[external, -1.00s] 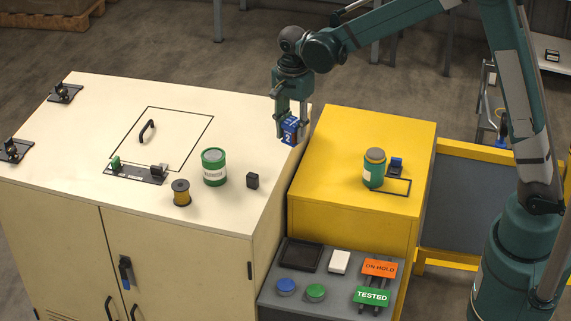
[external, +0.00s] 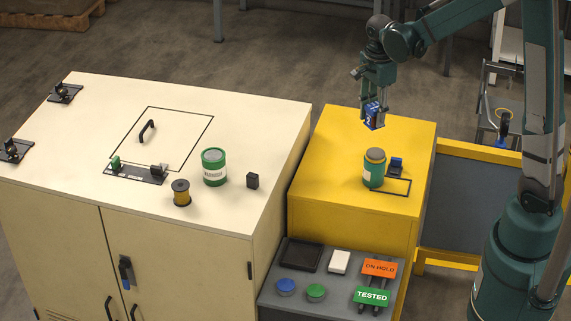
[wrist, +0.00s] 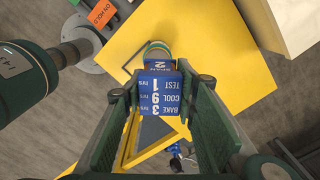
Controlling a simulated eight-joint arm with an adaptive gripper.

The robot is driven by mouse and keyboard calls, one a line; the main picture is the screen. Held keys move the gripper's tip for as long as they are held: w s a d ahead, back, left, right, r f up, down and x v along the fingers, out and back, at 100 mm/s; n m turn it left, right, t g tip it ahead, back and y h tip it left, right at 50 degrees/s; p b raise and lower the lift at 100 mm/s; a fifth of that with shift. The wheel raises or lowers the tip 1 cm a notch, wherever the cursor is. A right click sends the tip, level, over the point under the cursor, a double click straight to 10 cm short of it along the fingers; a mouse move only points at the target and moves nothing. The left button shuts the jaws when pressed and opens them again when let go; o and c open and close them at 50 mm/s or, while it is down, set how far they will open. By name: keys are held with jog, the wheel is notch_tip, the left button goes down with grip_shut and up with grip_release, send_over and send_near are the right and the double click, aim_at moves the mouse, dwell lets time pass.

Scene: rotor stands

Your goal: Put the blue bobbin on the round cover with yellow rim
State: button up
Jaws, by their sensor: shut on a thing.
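My gripper (external: 374,124) is shut on a blue block (external: 373,113) with white print, held in the air above the yellow cabinet top. In the wrist view the block (wrist: 161,92) sits between both fingers, showing lines of text and a "2". No thing is plainly a blue bobbin; a small spool (external: 181,193) with gold-brown winding stands on the cream cabinet. I cannot surely make out a round cover with yellow rim. A teal jar (external: 374,172) with a tan round lid (external: 375,155) stands on the yellow top, below and apart from the block.
A small blue-and-black item (external: 396,166) and a black outline (external: 398,187) lie beside the jar. The cream cabinet holds a green can (external: 214,168), a black block (external: 252,181) and a handled hatch (external: 155,137). A grey shelf (external: 270,299) has blue and green round buttons and signs.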

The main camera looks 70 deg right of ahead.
jog(key=shift+s+d, duration=0.25)
jog(key=shift+s, duration=0.4)
jog(key=shift+f, duration=0.1)
send_over(376, 152)
jog(key=shift+f, duration=2.85)
jog(key=shift+f, duration=0.1)
jog(key=shift+f, duration=2)
jog(key=shift+f, duration=0.15)
jog(key=o, duration=1)
jog(key=shift+o, duration=0.2)
